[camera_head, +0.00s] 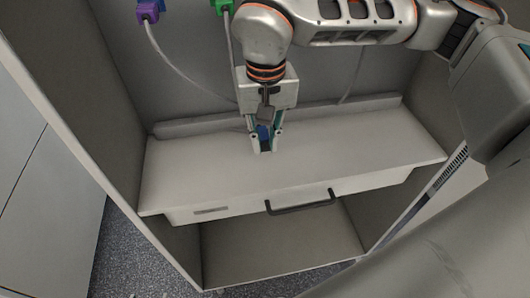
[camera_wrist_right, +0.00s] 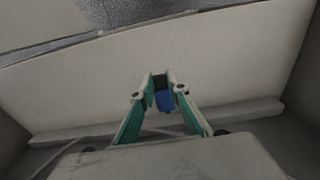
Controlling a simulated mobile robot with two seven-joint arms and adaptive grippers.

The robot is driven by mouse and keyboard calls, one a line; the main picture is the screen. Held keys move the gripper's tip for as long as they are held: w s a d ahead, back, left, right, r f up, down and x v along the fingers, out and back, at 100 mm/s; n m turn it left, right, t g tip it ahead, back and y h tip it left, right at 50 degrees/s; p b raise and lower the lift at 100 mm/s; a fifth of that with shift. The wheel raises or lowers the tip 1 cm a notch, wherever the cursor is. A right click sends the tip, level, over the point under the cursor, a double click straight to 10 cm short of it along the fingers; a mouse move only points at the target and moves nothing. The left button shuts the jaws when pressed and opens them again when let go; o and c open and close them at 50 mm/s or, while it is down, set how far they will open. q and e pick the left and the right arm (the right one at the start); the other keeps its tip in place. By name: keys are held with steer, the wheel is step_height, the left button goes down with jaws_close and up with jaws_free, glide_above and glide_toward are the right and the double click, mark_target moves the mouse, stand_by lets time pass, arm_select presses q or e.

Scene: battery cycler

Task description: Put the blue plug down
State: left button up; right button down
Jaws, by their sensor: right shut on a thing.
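The blue plug (camera_head: 264,132) is between the fingers of my right gripper (camera_head: 265,146), low over the white shelf (camera_head: 370,150). In the right wrist view the blue plug (camera_wrist_right: 165,100) shows between the two fingertips, with a dark part beside it. My right gripper (camera_wrist_right: 161,80) is shut on it. I cannot tell whether the plug touches the shelf. My left gripper is not in view.
A purple plug (camera_head: 149,10) and a green plug (camera_head: 221,5) sit on the back wall at the top. A grey cable hangs behind the gripper. A drawer with a dark handle (camera_head: 302,202) is under the shelf's front edge. The shelf is clear on both sides.

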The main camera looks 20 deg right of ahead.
mark_target(265, 147)
step_height(265, 147, down, 3)
steer(key=shift+f, duration=0.6)
steer(key=shift+f, duration=0.1)
steer(key=c, duration=2)
jaws_free()
steer(key=shift+o, duration=0.2)
steer(key=shift+r, duration=0.35)
step_height(265, 147, up, 10)
steer(key=shift+s+r+p, duration=0.1)
steer(key=shift+s+p, duration=0.05)
steer(key=shift+p, duration=0.15)
steer(key=shift+s+r, duration=0.1)
steer(key=shift+r, duration=0.55)
